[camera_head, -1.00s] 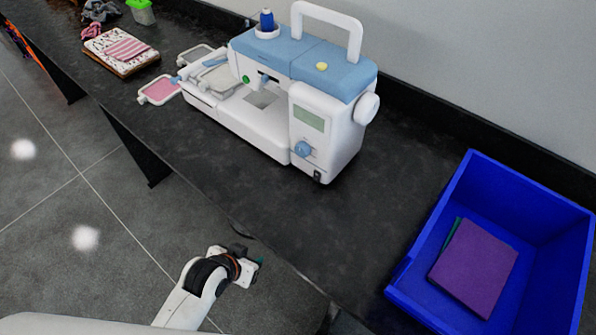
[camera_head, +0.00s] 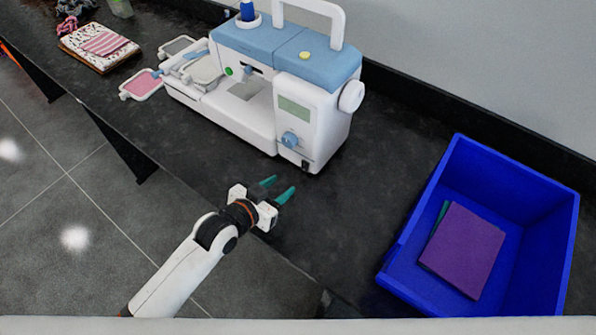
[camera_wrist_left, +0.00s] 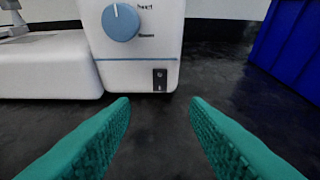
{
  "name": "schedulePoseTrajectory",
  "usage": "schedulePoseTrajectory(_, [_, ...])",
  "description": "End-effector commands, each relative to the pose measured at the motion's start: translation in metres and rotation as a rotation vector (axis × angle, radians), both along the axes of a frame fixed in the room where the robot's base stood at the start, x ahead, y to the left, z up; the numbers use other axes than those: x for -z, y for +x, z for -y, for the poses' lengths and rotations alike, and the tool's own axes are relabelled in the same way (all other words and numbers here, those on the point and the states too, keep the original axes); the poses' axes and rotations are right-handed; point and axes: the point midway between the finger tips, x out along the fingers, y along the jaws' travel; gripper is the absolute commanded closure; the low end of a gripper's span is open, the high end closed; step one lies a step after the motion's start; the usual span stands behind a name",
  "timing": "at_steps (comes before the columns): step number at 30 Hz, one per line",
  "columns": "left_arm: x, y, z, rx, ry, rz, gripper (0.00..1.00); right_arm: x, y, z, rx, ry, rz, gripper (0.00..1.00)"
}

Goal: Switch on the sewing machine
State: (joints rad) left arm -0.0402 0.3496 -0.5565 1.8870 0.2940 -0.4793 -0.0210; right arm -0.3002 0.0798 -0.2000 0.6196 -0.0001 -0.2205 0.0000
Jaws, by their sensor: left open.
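The white and blue sewing machine (camera_head: 240,115) stands upright on the dark counter. Its small black power switch (camera_head: 306,166) is low on the front of its right-hand column, below the blue dial (camera_head: 290,139). In the left wrist view the switch (camera_wrist_left: 160,79) sits straight ahead, just above the counter, with the dial (camera_wrist_left: 121,22) above it to the left. My left gripper (camera_head: 279,188) is open and empty, with green fingers pointing at the machine's lower right front. It is short of the switch and apart from it. My right gripper is not in view.
A blue bin (camera_head: 400,245) holding purple and green flat pieces stands to the right. Hoops (camera_head: 143,84) lie at the machine's left, and folded fabric (camera_head: 100,45) farther left. The counter (camera_head: 345,215) between machine and bin is clear.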

Motion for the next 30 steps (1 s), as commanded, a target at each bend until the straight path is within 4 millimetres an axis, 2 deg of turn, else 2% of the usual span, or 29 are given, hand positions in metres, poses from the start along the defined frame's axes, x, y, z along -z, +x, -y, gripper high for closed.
schedulePoseTrajectory(6, [0.017,0.036,0.026,-0.002,-0.001,-0.001,0.58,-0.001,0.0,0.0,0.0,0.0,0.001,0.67])
schedulePoseTrajectory(12, [0.029,0.058,0.042,-0.001,0.001,-0.001,0.58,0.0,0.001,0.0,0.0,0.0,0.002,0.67])
schedulePoseTrajectory(18, [0.034,0.067,0.048,-0.001,0.002,0.0,0.58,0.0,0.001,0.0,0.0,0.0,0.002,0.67])
schedulePoseTrajectory(26, [0.034,0.068,0.049,-0.001,0.002,0.0,0.58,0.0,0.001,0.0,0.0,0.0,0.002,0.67])
schedulePoseTrajectory(30, [0.035,0.068,0.049,-0.001,0.002,0.0,0.78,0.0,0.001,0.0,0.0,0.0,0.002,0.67])
